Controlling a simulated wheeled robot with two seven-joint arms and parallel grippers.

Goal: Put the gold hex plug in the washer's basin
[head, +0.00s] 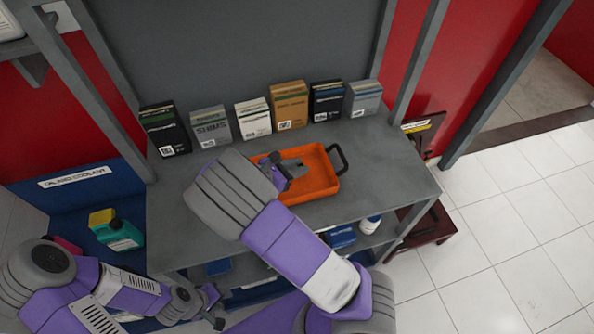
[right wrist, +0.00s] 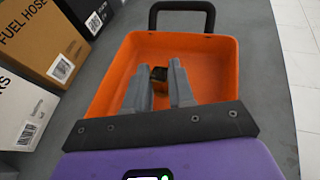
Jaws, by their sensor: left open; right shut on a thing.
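An orange basin (head: 323,186) with a black handle sits on the grey table. It also fills the middle of the right wrist view (right wrist: 112,75). My right gripper (head: 292,170) is over the basin, its fingers pointing into it. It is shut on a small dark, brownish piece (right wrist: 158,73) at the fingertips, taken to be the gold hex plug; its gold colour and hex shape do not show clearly. I cannot tell whether the piece touches the basin floor. My left gripper (head: 217,306) is open and empty, low in front of the table.
Several boxes (head: 289,105) stand in a row along the table's back. A teal and yellow bottle (head: 119,232) stands left of the table. The lower shelf holds a blue item (head: 342,236) and a white bottle (head: 369,225). The grey tabletop (head: 395,175) right of the basin is clear.

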